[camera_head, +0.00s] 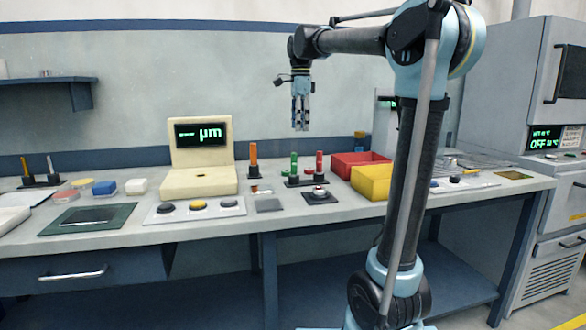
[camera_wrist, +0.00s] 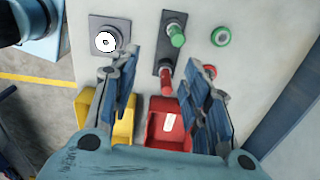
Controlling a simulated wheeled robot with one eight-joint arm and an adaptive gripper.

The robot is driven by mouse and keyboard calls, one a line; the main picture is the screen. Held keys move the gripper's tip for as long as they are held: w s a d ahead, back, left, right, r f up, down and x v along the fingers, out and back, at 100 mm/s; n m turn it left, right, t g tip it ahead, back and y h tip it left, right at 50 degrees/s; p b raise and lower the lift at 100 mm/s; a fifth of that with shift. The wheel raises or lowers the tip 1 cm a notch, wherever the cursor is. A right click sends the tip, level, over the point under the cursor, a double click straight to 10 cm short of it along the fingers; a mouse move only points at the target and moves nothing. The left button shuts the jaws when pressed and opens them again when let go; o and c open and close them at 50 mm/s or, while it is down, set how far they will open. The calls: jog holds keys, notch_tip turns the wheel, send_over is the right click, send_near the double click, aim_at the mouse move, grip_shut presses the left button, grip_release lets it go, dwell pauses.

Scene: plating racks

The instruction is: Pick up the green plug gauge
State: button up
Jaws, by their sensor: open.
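The green plug gauge (camera_head: 294,164) stands upright in a dark holder (camera_head: 306,182) on the bench, left of the red plug gauge (camera_head: 319,162). In the wrist view the green plug gauge (camera_wrist: 176,36) shows at the upper middle, with the red plug gauge (camera_wrist: 165,80) below it, between my fingers in the picture. My gripper (camera_head: 300,126) points down above the bench, higher than the plug gauges and apart from them. It also shows in the wrist view (camera_wrist: 160,64), its fingers spread with nothing between them.
A red bin (camera_head: 345,162) and a yellow bin (camera_head: 371,183) stand right of the holder. An orange-handled gauge (camera_head: 253,156) and a cream display unit (camera_head: 200,182) stand to the left. A green ring (camera_wrist: 220,36) lies beside the holder.

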jog(key=w+a+r+m, duration=0.1)
jog(key=w+a, duration=0.1)
send_near(294, 173)
jog(key=f, duration=0.3)
jog(key=w+f, duration=0.1)
jog(key=f, duration=0.3)
jog(key=shift+w+a, duration=0.1)
jog(key=shift+w, duration=0.15)
grip_shut()
